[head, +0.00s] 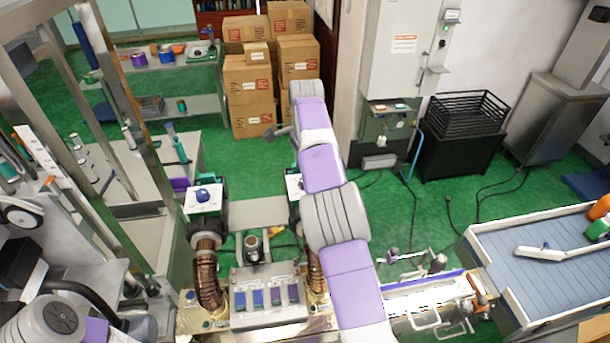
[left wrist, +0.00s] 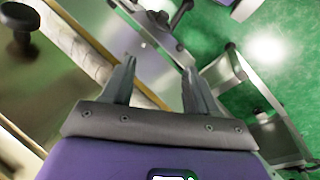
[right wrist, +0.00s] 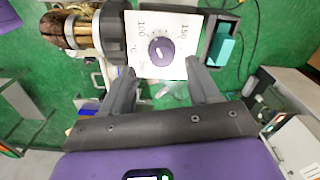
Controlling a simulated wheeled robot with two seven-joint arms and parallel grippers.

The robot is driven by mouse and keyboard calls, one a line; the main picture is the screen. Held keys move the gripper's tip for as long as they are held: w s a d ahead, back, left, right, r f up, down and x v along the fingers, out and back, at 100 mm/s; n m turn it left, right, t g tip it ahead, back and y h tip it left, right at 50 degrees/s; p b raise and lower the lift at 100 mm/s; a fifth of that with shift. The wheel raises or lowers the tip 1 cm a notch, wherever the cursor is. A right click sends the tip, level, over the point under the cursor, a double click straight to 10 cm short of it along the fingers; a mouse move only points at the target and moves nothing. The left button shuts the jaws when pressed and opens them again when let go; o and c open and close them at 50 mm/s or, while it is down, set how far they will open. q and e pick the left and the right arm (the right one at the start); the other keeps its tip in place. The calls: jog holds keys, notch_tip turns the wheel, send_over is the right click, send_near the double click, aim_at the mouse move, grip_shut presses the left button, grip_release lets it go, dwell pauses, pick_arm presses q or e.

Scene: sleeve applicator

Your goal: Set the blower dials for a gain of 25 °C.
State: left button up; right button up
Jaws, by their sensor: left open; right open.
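The left blower's white dial plate with a dark blue knob (head: 203,194) stands left of centre in the head view. The right blower's dial plate (head: 293,184) is partly hidden behind my right arm. In the right wrist view a white dial plate (right wrist: 177,24) carries marks 100 and 150 and a round purple knob (right wrist: 161,51). Its exact setting is too small to read. My right gripper (right wrist: 162,72) is open, its fingertips just below the knob on either side, not closed on it. My left gripper (left wrist: 157,68) is open and empty, away from the dials.
A grey panel with several blue and purple displays (head: 268,298) stands in front, between copper-coloured coiled heaters (head: 209,272). A metal frame (head: 130,120) rises at left. Cartons (head: 250,90) stand at the back. Green floor is open beyond.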

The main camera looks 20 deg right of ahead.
jog(key=shift+w+f, duration=0.1)
jog(key=shift+f, duration=1.9)
jog(key=c, duration=1)
jog(key=shift+c, duration=0.2)
